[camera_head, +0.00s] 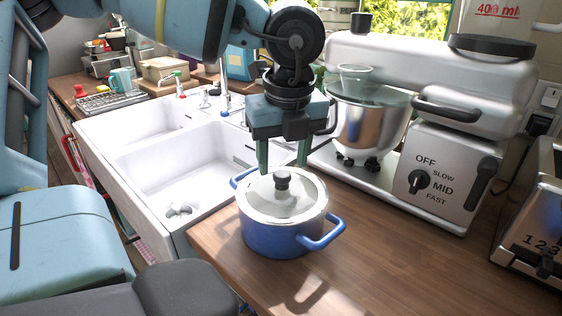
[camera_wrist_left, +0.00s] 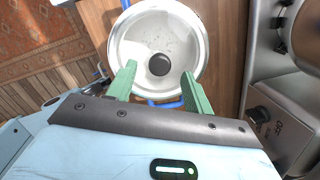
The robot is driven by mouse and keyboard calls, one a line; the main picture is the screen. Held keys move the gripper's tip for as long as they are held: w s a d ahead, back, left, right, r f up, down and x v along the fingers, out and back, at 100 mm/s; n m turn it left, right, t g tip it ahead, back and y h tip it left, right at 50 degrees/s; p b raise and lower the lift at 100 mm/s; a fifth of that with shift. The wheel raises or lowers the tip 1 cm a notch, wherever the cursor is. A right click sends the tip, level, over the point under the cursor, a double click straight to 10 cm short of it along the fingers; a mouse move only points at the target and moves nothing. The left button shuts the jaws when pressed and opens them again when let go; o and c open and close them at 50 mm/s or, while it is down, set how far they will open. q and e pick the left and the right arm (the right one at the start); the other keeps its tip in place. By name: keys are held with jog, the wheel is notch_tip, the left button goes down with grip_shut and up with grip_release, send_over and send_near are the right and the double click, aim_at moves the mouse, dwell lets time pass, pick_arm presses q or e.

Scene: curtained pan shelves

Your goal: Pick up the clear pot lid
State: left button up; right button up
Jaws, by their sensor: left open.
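The clear pot lid (camera_head: 297,197) sits on a blue pot (camera_head: 272,237) on the wooden counter. Its dark round knob (camera_head: 282,179) stands up at the middle. My left gripper (camera_head: 283,166) is open above the back part of the pot, pointing down, with its green fingers apart. In the left wrist view the lid (camera_wrist_left: 140,32) lies beyond the fingertips. The knob (camera_wrist_left: 159,65) shows between and a little past the two fingertips of the left gripper (camera_wrist_left: 158,75), and nothing is held. My right gripper is not in view.
A white double sink (camera_head: 170,160) is to the left of the pot. A large stand mixer (camera_head: 430,150) stands behind and to the right, close to my left gripper. A toaster (camera_head: 535,215) is at the right edge. The counter (camera_head: 400,265) right of the pot is clear.

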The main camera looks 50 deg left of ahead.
aim_at(282, 185)
pick_arm(q)
jog(key=shift+a+f, duration=0.2)
jog(key=shift+f, duration=1.05)
jog(key=shift+c, duration=0.4)
grip_shut()
